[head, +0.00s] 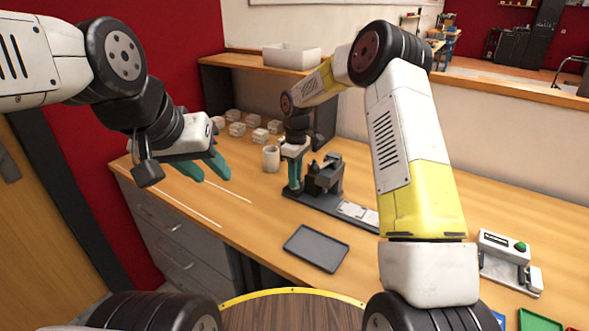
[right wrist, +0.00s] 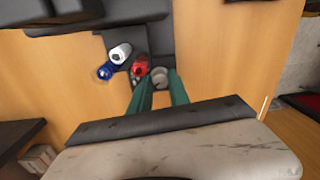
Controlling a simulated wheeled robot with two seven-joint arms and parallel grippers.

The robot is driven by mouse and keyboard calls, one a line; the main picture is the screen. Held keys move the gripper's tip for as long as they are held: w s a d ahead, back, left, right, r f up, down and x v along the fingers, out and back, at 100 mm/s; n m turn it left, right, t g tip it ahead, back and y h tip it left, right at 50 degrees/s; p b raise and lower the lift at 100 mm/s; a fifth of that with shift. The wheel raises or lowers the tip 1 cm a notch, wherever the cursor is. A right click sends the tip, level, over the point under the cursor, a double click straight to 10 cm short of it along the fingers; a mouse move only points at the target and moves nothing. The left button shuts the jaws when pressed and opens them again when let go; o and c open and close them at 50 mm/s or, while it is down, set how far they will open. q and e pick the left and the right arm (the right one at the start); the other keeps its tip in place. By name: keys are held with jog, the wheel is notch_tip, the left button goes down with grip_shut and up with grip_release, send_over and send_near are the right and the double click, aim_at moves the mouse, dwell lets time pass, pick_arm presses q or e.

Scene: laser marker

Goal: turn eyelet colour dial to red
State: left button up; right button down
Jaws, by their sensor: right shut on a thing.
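The dark grey machine (head: 326,178) stands on a long dark base on the wooden counter. My right gripper (head: 294,178) is at its left end, pointing down. In the right wrist view its two teal fingers (right wrist: 163,88) are closed on a small grey round knob, which seems to be the eyelet colour dial (right wrist: 162,76). Beside it are a red round piece (right wrist: 140,65), a white one (right wrist: 121,53) and a blue one (right wrist: 104,72). The dial's setting cannot be read. My left gripper (head: 205,170) is open and empty above the counter at the left.
A dark flat tray (head: 316,249) lies in front of the machine. A light cup (head: 271,158) stands behind my right gripper, with several small clear boxes (head: 237,129) further back.

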jog(key=shift+n, duration=1.1)
jog(key=c, duration=1.5)
grip_release()
jog(key=shift+r, duration=0.15)
jog(key=r, duration=0.7)
jog(key=shift+w+r, duration=0.2)
jog(key=shift+w, duration=0.05)
jog(key=shift+r, duration=0.1)
